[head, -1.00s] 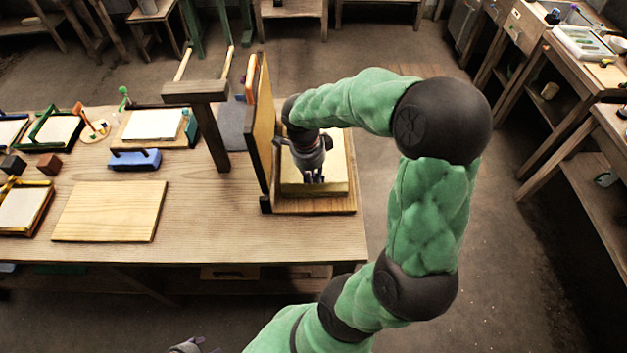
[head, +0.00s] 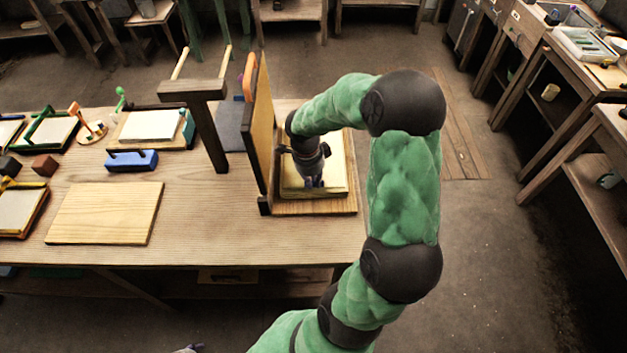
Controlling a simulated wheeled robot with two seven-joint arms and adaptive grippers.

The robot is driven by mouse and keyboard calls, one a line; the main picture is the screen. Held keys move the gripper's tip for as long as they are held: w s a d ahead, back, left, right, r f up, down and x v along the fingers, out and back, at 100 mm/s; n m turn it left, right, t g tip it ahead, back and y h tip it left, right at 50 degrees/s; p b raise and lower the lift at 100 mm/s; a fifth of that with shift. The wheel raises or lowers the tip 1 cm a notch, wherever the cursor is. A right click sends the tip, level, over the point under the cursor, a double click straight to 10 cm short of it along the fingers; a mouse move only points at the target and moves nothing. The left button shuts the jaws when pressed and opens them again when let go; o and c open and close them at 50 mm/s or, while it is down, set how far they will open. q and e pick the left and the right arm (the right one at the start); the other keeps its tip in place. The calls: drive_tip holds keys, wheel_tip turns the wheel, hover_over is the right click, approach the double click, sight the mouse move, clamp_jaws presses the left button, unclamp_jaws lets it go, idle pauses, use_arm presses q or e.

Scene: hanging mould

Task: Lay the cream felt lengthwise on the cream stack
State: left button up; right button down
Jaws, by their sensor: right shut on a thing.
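My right gripper (head: 313,183) points down over the wooden board at the table's right end. It is shut on the cream felt (head: 327,170), which lies low on that board. The gripper and wrist cover part of the cream surface. I cannot tell the felt apart from a cream stack beneath it in this view. Only a dark sliver, probably my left gripper (head: 188,349), shows at the bottom edge; its fingers are hidden.
An upright hinged panel (head: 261,130) stands close to the left of my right gripper. A dark wooden post with a crossbar (head: 205,125) stands left of it. A bare pale board (head: 103,212), a blue block (head: 131,161) and several framed white sheets lie further left.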

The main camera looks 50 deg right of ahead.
drive_tip(key=c, duration=1.3)
unclamp_jaws()
drive_tip(key=shift+f, duration=0.1)
drive_tip(key=shift+r, duration=0.2)
drive_tip(key=r+p, duration=0.1)
drive_tip(key=r, duration=0.3)
drive_tip(key=r+p, duration=0.1)
drive_tip(key=r, duration=0.3)
drive_tip(key=w+a+r+p, duration=0.1)
drive_tip(key=r, duration=0.2)
drive_tip(key=shift+r, duration=0.4)
